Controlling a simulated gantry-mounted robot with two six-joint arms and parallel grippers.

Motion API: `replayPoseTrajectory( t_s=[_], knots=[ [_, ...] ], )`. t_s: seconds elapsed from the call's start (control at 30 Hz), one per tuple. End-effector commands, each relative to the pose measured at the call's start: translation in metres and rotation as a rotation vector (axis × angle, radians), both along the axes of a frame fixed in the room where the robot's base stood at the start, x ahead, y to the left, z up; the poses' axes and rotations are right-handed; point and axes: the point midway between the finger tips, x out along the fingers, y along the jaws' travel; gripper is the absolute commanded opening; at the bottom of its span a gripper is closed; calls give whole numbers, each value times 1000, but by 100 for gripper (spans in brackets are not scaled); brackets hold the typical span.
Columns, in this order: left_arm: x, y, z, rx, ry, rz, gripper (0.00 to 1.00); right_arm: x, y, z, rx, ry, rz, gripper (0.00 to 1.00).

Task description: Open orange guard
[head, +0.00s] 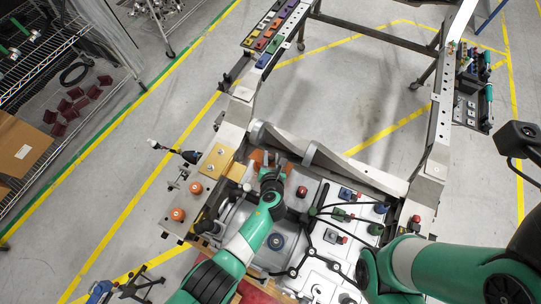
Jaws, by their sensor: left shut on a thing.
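The orange guard (257,156) is a small orange-brown piece at the back edge of the chassis fixture, left of its middle. My left arm reaches up to it from the bottom. My left gripper (269,164) is at the guard and shut on it; the fingers hide part of the guard, so I cannot tell how far it is swung. My right arm comes in from the right edge with its elbow low in the picture. Its gripper is not visible.
A curved grey bracket (335,160) stands right of my left gripper. Frame rails run away on both sides, with a tool rack (472,90) at right. The floor between the rails is clear.

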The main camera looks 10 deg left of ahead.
Motion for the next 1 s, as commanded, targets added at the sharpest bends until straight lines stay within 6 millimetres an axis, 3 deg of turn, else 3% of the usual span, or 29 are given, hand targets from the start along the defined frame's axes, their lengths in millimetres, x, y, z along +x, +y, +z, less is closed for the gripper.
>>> replayPoseTrajectory(
  t_s=[0.37,0.4,0.53,0.83,1.0],
  knots=[
    [0,0,0,2,3,0,0,0,0,0,0,0,0,50],
    [0,0,0,2,3,0,37,0,0,0,0,0,0,50],
    [0,0,0,1,3,0,60,0,0,0,0,0,0,50],
    [0,0,1,1,3,0,62,0,0,1,0,0,0,50],
    [-11,-2,13,1,3,-1,62,0,0,20,0,0,0,50]
  ],
)
